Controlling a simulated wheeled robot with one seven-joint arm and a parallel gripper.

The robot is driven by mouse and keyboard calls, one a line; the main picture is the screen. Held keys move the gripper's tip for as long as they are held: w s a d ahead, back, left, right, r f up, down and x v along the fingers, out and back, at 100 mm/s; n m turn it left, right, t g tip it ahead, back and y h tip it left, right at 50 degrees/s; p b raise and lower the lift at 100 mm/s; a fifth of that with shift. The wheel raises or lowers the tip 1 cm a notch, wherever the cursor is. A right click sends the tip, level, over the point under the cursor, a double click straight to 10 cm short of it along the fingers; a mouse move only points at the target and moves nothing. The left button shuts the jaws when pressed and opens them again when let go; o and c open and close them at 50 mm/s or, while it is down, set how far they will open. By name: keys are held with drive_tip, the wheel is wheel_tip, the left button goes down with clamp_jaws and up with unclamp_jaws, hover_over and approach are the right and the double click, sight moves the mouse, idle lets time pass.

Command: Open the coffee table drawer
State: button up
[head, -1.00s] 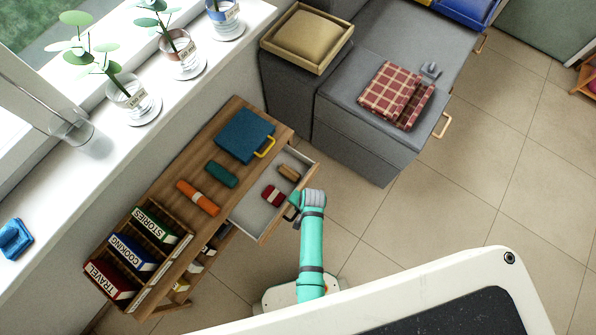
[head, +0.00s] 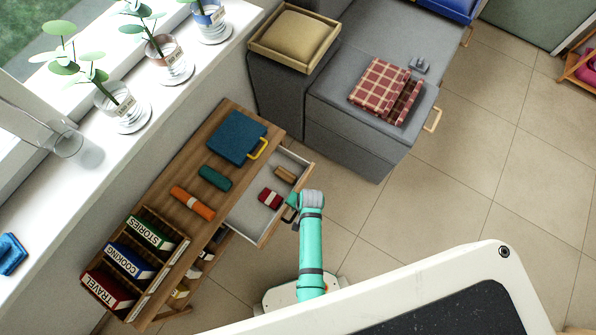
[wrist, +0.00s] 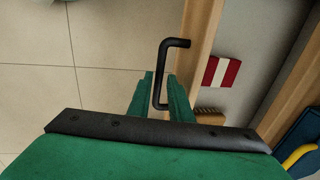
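The coffee table (head: 180,232) is a long wooden table beside the window wall. Its drawer (head: 245,215) is pulled out well past the table's edge, showing a pale inside. A dark red and white item (head: 269,198) and a small brown item (head: 286,174) lie in it; the brown one looks like a brush in the wrist view (wrist: 209,113). The black drawer handle (wrist: 162,72) is on the drawer's front board. My gripper (wrist: 161,80) has its green fingers on either side of the handle bar, closed on it. In the head view my wrist partly hides the handle.
On the tabletop are a blue folder-like item (head: 237,137), a green roll (head: 215,178), an orange roll (head: 192,203) and a rack of labelled books (head: 128,262). A grey sofa (head: 345,145) stands close beyond the drawer. Tiled floor (head: 400,220) is free to the right.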

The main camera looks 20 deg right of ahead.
wheel_tip(320, 180, up, 10)
drive_tip(key=s+d, duration=0.1)
drive_tip(key=shift+s+d, duration=0.15)
drive_tip(key=shift+s, duration=0.1)
idle(0.4)
drive_tip(key=s+a+r+n+t+h, duration=0.2)
drive_tip(key=s+a+r+n+t, duration=0.1)
drive_tip(key=s+r+n+t, duration=0.3)
drive_tip(key=s+a+r+n+t, duration=0.1)
drive_tip(key=s+a+r+t, duration=0.1)
drive_tip(key=r, duration=0.6)
drive_tip(key=s+a+r+n+t, duration=0.1)
drive_tip(key=s+a+r+t, duration=0.1)
drive_tip(key=r, duration=0.7)
drive_tip(key=s+a+r+n+t, duration=0.2)
drive_tip(key=s+a+r+t, duration=0.1)
drive_tip(key=r, duration=0.6)
drive_tip(key=shift+s+t+y, duration=0.3)
drive_tip(key=shift+s+t, duration=0.1)
